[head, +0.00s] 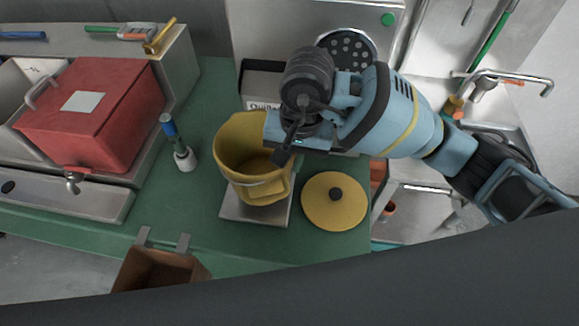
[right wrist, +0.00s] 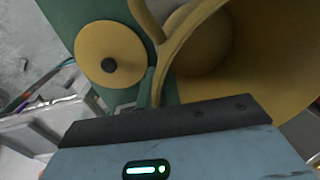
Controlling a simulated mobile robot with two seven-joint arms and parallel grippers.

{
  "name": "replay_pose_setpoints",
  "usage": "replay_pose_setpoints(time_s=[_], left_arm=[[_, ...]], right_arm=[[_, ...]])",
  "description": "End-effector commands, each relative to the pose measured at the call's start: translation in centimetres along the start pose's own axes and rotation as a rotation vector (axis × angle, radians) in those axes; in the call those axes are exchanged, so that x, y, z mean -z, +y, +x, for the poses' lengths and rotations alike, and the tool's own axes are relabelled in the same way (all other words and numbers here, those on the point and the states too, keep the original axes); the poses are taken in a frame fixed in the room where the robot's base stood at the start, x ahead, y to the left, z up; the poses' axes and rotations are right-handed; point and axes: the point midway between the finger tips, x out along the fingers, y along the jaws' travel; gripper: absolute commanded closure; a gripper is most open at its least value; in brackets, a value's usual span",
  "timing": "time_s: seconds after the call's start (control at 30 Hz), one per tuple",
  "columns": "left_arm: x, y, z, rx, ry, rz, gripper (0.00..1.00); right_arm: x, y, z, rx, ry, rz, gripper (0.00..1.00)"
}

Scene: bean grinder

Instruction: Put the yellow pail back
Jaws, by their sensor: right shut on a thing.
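The yellow pail (head: 236,150) is at the middle of the green counter, on or just above a flat grey metal plate (head: 240,211); I cannot tell whether it touches. Its open mouth faces up, slightly tilted, and a handle shows on its front. My right gripper (head: 282,150) is shut on the pail's right rim. In the right wrist view the pail (right wrist: 250,50) fills the upper right, close to the gripper. A round yellow lid (head: 335,203) with a dark knob lies right of the plate, and the lid also shows in the right wrist view (right wrist: 98,50). My left gripper is not in view.
A red box (head: 95,115) with a tap stands at the left. A small blue-topped brush-like tool (head: 177,143) stands left of the pail. A brown bin (head: 160,270) hangs at the counter's front edge. A sink with a faucet (head: 500,75) is at the right.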

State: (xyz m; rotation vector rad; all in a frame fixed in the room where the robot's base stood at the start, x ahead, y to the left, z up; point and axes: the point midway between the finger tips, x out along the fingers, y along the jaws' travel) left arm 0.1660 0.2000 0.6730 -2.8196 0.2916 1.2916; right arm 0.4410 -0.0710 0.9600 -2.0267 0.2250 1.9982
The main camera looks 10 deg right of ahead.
Motion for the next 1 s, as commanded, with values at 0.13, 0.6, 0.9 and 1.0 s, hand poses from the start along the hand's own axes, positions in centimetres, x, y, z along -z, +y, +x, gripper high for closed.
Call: replay_pose_setpoints(time_s=[0.13,0.6,0.9,1.0], left_arm=[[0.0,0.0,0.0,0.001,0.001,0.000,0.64],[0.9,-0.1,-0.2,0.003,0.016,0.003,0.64],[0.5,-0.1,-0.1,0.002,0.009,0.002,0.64],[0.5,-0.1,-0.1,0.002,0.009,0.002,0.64]], right_arm=[[0.1,-0.2,0.0,0.001,0.001,0.000,1.00],[0.3,-0.5,3.6,0.000,0.004,0.001,1.00],[0.3,-0.5,4.0,0.000,0.002,0.000,1.00],[0.3,-0.5,4.0,-0.001,0.001,0.000,0.87]])
